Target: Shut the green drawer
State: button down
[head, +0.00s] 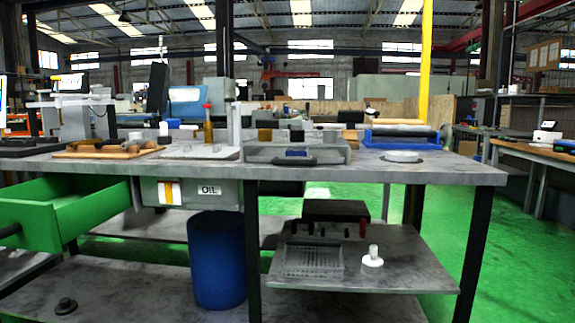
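The green drawer (66,208) is at the left, under the workbench top (430,176). It is pulled well out toward me, and I can see into its open top. The part of its inside that shows looks empty. The drawer's left side is out of the picture. My gripper is not in view.
Beside the drawer hangs a grey unit labelled OIL (208,191). A blue barrel (217,260) stands on the lower shelf, right of the drawer. A small black knob-like object (66,306) lies below the drawer. Green floor (530,270) is clear at the right.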

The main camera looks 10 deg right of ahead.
aim_at(44, 214)
jog(key=u, duration=1.45)
